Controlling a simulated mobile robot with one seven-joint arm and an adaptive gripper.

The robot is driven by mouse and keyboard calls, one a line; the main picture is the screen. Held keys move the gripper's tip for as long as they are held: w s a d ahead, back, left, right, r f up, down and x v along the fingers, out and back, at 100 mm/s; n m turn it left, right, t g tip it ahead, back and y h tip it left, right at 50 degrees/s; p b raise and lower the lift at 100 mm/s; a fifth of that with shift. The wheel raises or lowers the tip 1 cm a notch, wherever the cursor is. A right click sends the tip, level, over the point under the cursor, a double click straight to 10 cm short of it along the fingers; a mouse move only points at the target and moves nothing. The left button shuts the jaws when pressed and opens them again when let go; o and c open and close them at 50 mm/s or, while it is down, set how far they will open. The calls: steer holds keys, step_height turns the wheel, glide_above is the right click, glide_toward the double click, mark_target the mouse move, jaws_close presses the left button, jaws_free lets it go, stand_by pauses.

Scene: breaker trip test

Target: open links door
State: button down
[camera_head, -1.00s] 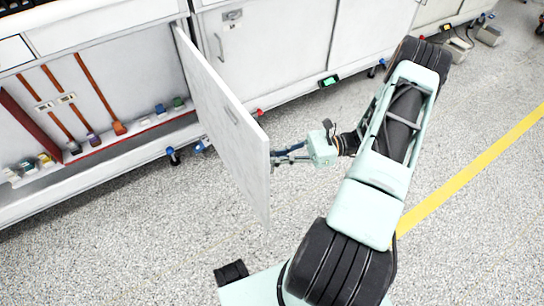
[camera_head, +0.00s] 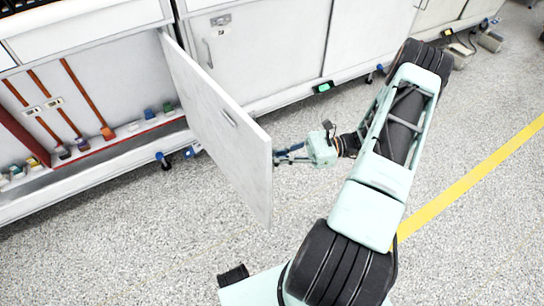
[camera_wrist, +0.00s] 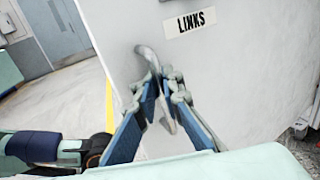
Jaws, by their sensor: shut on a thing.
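The links door (camera_head: 205,115) is a light grey panel swung well out from the cabinet, in the middle of the head view. Its face with the black "LINKS" label shows in the wrist view (camera_wrist: 230,75). My gripper (camera_head: 278,157) is at the door's outer side, near its free edge. In the wrist view my gripper (camera_wrist: 160,88) has its blue fingers closed around the curved metal handle (camera_wrist: 148,56), just below and left of the label. Part of the handle is hidden between the fingers.
Inside the open cabinet (camera_head: 70,150), orange-red bars and several small coloured blocks show. A closed cabinet door (camera_head: 265,50) stands to the right, with a small green-lit device (camera_head: 323,87) below it. The speckled floor (camera_head: 150,250) in front is clear. A yellow line (camera_head: 470,175) runs at right.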

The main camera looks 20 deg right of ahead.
steer(key=shift+s+d+f, duration=0.1)
steer(key=shift+s+d, duration=0.05)
steer(key=shift+d, duration=0.1)
stand_by(0.3)
steer(key=c, duration=2.1)
jaws_free()
steer(key=s+d, duration=0.2)
steer(key=d, duration=0.9)
steer(key=shift+d, duration=0.4)
